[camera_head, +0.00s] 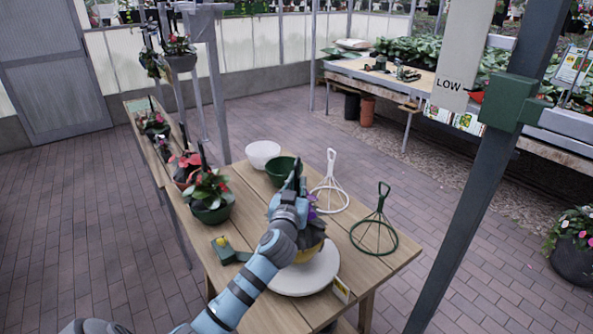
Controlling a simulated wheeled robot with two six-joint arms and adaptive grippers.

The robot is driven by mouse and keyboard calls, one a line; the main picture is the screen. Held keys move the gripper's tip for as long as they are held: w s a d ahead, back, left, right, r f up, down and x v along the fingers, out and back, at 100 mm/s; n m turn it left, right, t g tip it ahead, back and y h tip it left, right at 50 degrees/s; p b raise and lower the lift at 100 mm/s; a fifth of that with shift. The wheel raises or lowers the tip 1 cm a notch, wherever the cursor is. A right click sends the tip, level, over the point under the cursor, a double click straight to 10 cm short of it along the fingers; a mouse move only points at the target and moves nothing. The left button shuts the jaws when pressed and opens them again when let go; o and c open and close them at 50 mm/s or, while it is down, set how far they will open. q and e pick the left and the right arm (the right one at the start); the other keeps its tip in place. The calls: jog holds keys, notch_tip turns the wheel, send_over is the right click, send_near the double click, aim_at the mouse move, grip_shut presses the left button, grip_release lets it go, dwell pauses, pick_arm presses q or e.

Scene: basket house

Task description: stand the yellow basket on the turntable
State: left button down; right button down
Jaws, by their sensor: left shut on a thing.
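The yellow basket (311,253) holds dark foliage with purple flowers and shows partly behind my left arm. It appears upright, over the white round turntable (302,280) on the wooden table. Whether its base touches the turntable is hidden by my arm. My left gripper (293,180) is above the basket, shut, apparently on the basket's dark upright hanger. The arm hides the exact grip. My right gripper is not in view.
A white bowl (263,154) and a green bowl (281,170) stand behind the gripper. A white wire hanger (330,190) and a green one (375,233) stand to the right. A potted red-flowered plant (211,207) and a small green box with a yellow knob (224,250) are left.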

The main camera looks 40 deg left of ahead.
pick_arm(q)
notch_tip(320, 180, down, 2)
jog(key=shift+f, duration=0.1)
jog(key=c, duration=1.6)
grip_release()
jog(key=shift+c, duration=0.2)
jog(key=shift+s, duration=0.1)
jog(key=shift+s+d, duration=0.1)
jog(key=b+v, duration=0.1)
jog(key=v, duration=1)
jog(key=shift+s+d, duration=0.15)
jog(key=shift+s, duration=0.2)
